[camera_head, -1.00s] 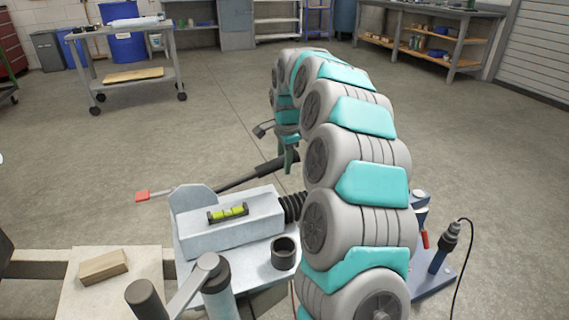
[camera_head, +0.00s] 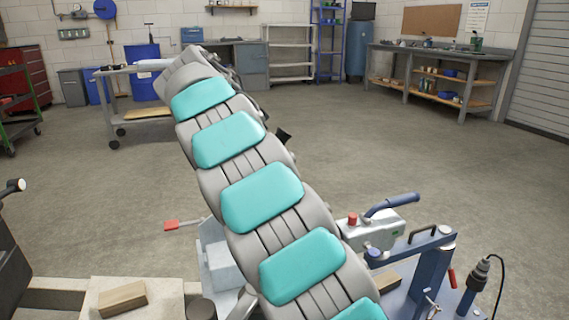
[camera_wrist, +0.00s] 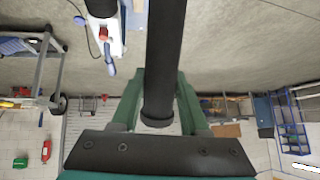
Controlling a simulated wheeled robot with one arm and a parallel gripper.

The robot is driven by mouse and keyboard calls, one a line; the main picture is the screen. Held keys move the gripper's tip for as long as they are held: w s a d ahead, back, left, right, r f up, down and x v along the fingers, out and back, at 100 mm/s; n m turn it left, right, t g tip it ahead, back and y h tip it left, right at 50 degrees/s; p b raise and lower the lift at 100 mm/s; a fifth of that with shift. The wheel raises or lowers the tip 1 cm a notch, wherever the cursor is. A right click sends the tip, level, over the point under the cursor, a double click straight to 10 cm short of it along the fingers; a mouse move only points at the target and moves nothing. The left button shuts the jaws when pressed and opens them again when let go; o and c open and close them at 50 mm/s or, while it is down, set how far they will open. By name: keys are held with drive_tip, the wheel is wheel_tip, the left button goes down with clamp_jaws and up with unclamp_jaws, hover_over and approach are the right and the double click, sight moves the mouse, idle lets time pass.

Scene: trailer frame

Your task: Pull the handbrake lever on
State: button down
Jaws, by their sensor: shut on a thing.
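The handbrake lever (camera_wrist: 165,50) shows in the wrist view as a thick black bar. It runs down from the top edge to a rounded end between my fingers. My gripper (camera_wrist: 159,98) has its green fingers on either side of this bar, near its end, and is shut on it. In the head view my arm covers the lever and the gripper. The grey metal housing (camera_head: 218,262) beside my arm is partly hidden too.
A coupling with a blue handle (camera_head: 392,204) and red knob stands right of my arm. A blue clamp post (camera_head: 428,275) is nearby. A wooden block (camera_head: 122,299) lies front left. A cart (camera_head: 112,110) and a workbench (camera_head: 440,60) stand behind; the floor between is open.

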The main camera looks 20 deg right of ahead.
drive_tip(key=shift+a+r+h, duration=0.35)
drive_tip(key=shift+a+r, duration=0.1)
drive_tip(key=shift+a, duration=0.25)
drive_tip(key=shift+a+r+h, duration=0.3)
drive_tip(key=shift+a+r, duration=0.1)
drive_tip(key=shift+a, duration=0.35)
drive_tip(key=shift+a+r+h, duration=0.35)
drive_tip(key=shift+a+r, duration=0.1)
drive_tip(key=shift+a, duration=0.25)
drive_tip(key=shift+c, duration=2.1)
unclamp_jaws()
drive_tip(key=p+v, duration=0.5)
drive_tip(key=v, duration=0.2)
drive_tip(key=shift+a+r, duration=0.25)
drive_tip(key=shift+a, duration=0.05)
drive_tip(key=shift+s, duration=0.2)
